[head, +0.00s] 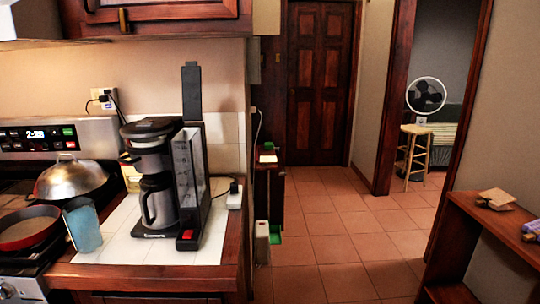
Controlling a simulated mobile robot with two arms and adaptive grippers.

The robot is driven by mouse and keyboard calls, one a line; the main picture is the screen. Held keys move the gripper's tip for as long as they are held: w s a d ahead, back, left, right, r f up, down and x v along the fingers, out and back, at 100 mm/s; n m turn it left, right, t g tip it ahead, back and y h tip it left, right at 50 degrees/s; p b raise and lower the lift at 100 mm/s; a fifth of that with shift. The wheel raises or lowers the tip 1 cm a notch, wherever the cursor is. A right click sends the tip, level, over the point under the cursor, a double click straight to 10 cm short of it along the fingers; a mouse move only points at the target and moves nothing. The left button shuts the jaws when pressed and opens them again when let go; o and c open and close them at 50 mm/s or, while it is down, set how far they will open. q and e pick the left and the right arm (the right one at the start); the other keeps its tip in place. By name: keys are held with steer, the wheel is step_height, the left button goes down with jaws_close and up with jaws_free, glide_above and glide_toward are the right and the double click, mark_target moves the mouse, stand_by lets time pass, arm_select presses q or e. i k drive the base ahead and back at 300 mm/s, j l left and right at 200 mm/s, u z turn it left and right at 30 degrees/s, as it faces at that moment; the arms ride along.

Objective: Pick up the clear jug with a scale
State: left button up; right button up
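A bluish see-through cup-like vessel (83,226) stands at the left end of the white tiled counter, beside the stove; I cannot make out a scale on it. A tall clear container with marks like a scale (190,172) stands upright at the right side of the black coffee maker (147,132), with a dark upright panel (192,92) above it. I cannot tell for sure which of the two is the jug. A steel carafe (158,203) sits in the coffee maker. Neither of my grippers is in view.
A red pan (28,228) and a domed metal lid (70,178) are on the stove at the left. The counter (120,250) has a bare strip in front. Tiled floor (330,240) is free at the right, before a wooden shelf (500,225) and a stool (416,133).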

mark_target(80, 216)
steer(key=k+u, duration=0.1)
steer(key=u, duration=0.3)
steer(key=j+u, duration=0.1)
steer(key=u, duration=0.3)
steer(key=k+j+u, duration=0.1)
steer(key=u, duration=0.35)
